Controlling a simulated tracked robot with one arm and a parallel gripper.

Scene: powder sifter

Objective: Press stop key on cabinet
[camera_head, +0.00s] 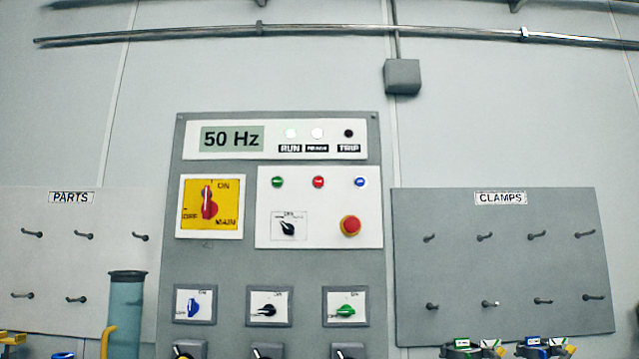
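The grey cabinet (220,262) stands upright in the middle of the view, facing me. Its white key panel (327,248) has a row of three small round keys: green (277,182) at left, red (318,182) in the middle and blue (361,182) at right. The red one looks like the stop key; its label is too small to read for sure. Below the row are a black selector knob (287,228) and a larger red mushroom button (350,226) on a yellow ring. My gripper is not in view, and nothing covers the keys.
The display (231,139) reads 50 Hz; the RUN lamp (291,133) looks lit and TRIP (348,133) dark. A yellow MAIN switch (210,205) and several knobs surround the keys. A teal cylinder (126,310) stands lower left. PARTS (60,255) and CLAMPS (500,267) pegboards flank the cabinet.

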